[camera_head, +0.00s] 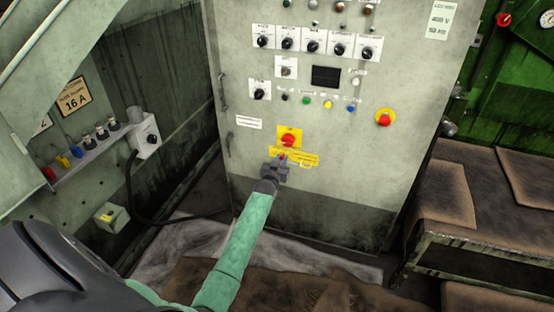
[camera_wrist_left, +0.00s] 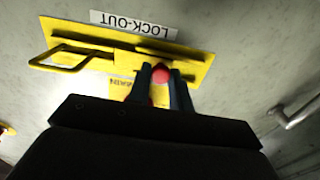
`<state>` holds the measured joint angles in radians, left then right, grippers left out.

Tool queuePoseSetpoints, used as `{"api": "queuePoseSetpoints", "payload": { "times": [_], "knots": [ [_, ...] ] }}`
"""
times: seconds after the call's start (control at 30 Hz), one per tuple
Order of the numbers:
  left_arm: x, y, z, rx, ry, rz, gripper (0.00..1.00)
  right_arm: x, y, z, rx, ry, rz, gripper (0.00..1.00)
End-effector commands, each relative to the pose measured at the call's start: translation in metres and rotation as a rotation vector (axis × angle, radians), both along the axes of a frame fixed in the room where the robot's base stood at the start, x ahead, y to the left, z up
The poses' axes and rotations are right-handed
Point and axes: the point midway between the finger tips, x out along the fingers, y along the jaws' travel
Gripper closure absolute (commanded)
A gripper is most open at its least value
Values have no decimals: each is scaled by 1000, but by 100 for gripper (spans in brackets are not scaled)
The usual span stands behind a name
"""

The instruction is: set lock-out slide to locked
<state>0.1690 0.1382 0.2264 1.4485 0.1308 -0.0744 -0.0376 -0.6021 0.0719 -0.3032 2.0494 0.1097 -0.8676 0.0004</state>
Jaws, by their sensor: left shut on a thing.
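The yellow lock-out plate (camera_head: 306,158) is on the front of the grey cabinet, below the red button on a yellow square. The left wrist view shows the plate (camera_wrist_left: 195,62) upside down, with a white LOCK-OUT label (camera_wrist_left: 134,24) at its edge. A yellow slide bar with a red knob (camera_wrist_left: 161,75) lies along it, and a yellow loop (camera_wrist_left: 62,60) stands out at its left end. My left gripper (camera_head: 282,161) is at the plate's left part, its fingers (camera_wrist_left: 160,84) shut on the red knob. The fingers hide part of the slide. My right gripper is not in view.
The red stop button (camera_head: 289,140) sits just above my left gripper. Knobs and buttons cover the cabinet's (camera_head: 340,190) upper front. A socket box (camera_head: 146,132) with a black cable is at left. A brown-covered bench (camera_head: 470,185) is at right.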

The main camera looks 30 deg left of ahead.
Motion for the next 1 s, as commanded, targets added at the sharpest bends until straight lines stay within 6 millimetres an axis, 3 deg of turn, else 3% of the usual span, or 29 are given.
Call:
{"api": "queuePoseSetpoints", "payload": {
  "times": [0.2,0.23,0.33,0.67,1.0],
  "knots": [
    [1,-3,0,-2,-1,-4,100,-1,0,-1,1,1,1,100],
    [1,-3,0,-2,-1,-4,75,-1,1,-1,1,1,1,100],
    [1,-3,0,-2,-1,-3,58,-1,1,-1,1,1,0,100],
    [-2,-2,-1,-2,0,-2,58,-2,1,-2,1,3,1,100],
    [-41,-13,-2,-3,0,-3,58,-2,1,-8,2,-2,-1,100]
  ]
}}
